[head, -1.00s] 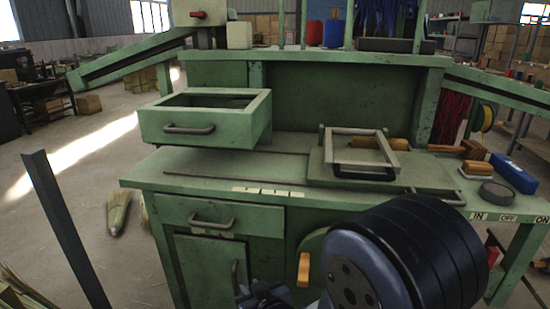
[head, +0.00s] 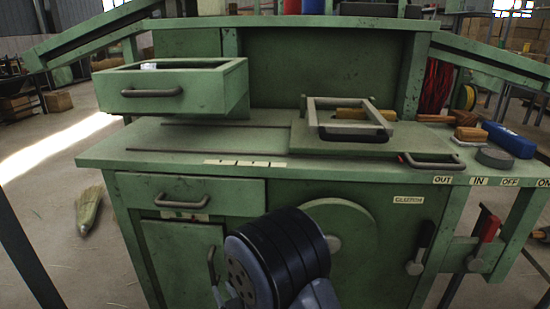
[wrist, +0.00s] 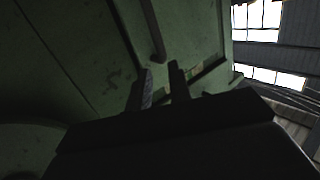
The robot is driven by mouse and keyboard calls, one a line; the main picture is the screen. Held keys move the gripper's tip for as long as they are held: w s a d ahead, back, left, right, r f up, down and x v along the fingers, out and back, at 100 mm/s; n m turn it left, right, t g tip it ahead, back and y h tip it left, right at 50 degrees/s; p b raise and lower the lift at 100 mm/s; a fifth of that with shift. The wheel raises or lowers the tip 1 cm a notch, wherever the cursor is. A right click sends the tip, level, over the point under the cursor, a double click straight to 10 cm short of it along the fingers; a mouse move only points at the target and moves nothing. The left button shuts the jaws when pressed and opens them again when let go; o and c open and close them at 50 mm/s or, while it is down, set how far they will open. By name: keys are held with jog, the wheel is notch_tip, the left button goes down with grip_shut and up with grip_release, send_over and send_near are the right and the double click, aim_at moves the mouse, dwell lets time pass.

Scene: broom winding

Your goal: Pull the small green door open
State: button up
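The small green door (head: 183,262) is at the lower left of the bench in the head view, below a drawer. It looks shut. Its dark upright handle (head: 212,266) is on its right side, with the lower part hidden by my arm. In the wrist view the handle bar (wrist: 153,30) runs down to between the fingertips in the picture. My gripper (wrist: 160,70) has its two fingers apart with nothing held. I cannot tell whether they touch the handle. In the head view my wrist hides most of the gripper.
The drawer (head: 190,193) with its handle is just above the door. A green wheel (head: 345,245) is to the right, partly behind my arm. An open-topped box (head: 180,88) stands above the bench top. Floor at the left is mostly clear, with a broom head (head: 89,208).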

aim_at(211, 271)
jog(key=shift+t, duration=0.4)
jog(key=x, duration=0.3)
jog(key=f+b+x, duration=0.1)
jog(key=x, duration=0.3)
jog(key=f+b+x, duration=0.1)
jog(key=x, duration=0.2)
jog(key=shift+w+a, duration=0.1)
jog(key=shift+w, duration=0.1)
jog(key=shift+a, duration=0.3)
